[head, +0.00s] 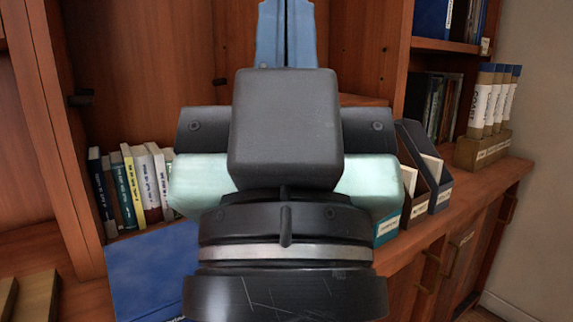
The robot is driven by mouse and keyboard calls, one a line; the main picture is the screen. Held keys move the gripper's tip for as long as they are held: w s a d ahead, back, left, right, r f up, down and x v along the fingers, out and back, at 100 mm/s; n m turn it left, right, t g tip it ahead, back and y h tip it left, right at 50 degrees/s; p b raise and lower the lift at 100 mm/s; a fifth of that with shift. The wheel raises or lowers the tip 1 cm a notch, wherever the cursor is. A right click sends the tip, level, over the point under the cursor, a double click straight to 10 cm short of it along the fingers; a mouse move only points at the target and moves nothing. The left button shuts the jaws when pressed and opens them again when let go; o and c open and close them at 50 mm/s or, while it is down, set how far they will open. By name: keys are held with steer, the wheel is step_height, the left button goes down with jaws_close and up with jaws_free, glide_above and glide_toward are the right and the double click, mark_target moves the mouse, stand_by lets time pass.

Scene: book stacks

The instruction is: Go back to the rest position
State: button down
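My gripper (286,12) is seen from behind in the middle of the head view, pointing away toward the wooden bookcase. Its dark, mint and grey wrist housing fills the centre. Two blue finger-like parts show above the housing, side by side with a narrow dark gap between them. Their tips run to the top edge of the picture, so I cannot tell whether they are open or shut, and no held object is visible.
Several upright books (142,185) stand left on the bookcase (130,55). A blue book (150,270) shows at lower left, partly behind my arm. Dark magazine files (428,165) and a box of pale rolls (480,150) stand right on the counter (465,210). More books fill the upper-right shelves.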

step_height(320, 180, up, 35)
steer(key=p, duration=3.3)
steer(key=shift+r, duration=0.1)
